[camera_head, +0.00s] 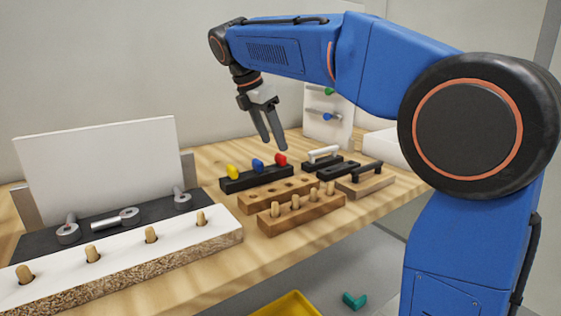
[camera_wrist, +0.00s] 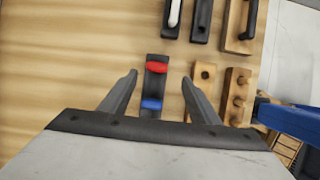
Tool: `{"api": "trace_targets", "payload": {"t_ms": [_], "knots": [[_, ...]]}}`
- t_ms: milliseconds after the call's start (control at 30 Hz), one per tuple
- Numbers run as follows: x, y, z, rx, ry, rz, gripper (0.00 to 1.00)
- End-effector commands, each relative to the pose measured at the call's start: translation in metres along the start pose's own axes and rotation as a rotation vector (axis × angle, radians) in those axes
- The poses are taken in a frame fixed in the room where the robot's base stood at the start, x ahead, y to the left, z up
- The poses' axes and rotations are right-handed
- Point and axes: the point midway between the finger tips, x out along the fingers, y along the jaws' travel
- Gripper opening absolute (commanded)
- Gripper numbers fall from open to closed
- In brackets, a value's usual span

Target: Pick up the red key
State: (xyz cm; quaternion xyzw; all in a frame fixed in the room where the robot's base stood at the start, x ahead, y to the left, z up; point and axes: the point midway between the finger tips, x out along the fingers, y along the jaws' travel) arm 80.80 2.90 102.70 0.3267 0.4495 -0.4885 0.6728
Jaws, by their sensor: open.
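The red key (camera_head: 280,160) stands at the right end of a black holder (camera_head: 240,184), beside a blue key (camera_head: 257,165) and a yellow key (camera_head: 232,171). My gripper (camera_head: 276,146) is open and empty, above the holder, with its fingertips close over the red key's end in the head view. In the wrist view, the red key (camera_wrist: 156,67) lies ahead of and between the lines of my two fingers (camera_wrist: 160,80). The blue key (camera_wrist: 152,104) lies between the fingers. The yellow key is hidden there behind the gripper body.
Wooden blocks with holes (camera_head: 250,204) and pegs (camera_head: 268,224) stand in front of the holder. Handles on blocks (camera_head: 366,184) lie to the right. A white-topped board with pegs (camera_head: 120,248) and an upright white panel (camera_head: 100,165) are at left. The wooden table (camera_head: 210,160) is clear behind the holder.

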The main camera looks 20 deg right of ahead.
Motion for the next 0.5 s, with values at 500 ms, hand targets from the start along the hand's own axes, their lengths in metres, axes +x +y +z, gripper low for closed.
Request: {"api": "trace_targets", "payload": {"t_ms": [500], "knots": [[0.051, 0.007, 0.008, 0.0, 0.0, 0.0, 0.56]]}}
